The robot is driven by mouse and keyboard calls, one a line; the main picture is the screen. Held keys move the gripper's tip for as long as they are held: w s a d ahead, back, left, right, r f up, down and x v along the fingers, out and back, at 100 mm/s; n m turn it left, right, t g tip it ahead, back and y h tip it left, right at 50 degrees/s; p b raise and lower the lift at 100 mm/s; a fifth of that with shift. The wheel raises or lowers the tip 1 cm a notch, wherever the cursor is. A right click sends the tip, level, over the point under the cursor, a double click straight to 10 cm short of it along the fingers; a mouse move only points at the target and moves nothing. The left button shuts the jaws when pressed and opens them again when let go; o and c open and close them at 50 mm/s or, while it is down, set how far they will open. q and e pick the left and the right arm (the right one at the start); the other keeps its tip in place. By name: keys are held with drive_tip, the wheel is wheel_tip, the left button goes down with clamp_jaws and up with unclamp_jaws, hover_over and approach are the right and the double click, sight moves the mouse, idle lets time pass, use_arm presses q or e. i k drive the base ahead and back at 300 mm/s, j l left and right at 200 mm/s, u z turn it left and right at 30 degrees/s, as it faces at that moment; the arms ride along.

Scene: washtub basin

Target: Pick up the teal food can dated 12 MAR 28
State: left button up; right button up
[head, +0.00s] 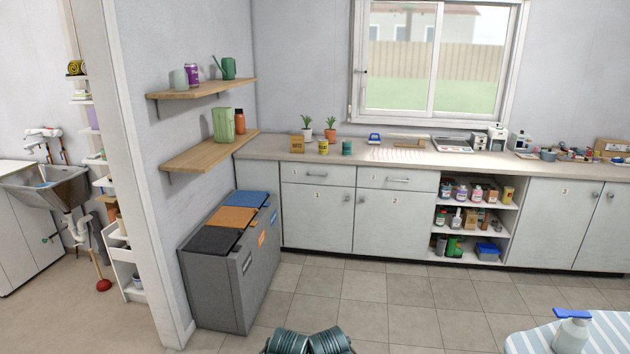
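A small teal can (347,147) stands upright on the long counter below the window. It is too small here to read any date. Two dark teal, ribbed cylinders (308,342) show side by side at the bottom edge, partly cut off. I cannot tell whether they are cans or parts of me. No date shows on them. I cannot make out the fingers of either gripper in this view.
On the counter (265,147), a yellow can (323,146), two potted plants and a blue-topped item (374,138) stand near the teal can. Grey bins (232,262) stand at left. A striped table (600,332) is at lower right. The tiled floor between is clear.

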sight(346, 144)
drive_tip(key=i, duration=3.5)
drive_tip(key=i+j+z, duration=0.1)
drive_tip(key=i+z, duration=0.25)
drive_tip(key=i, duration=0.15)
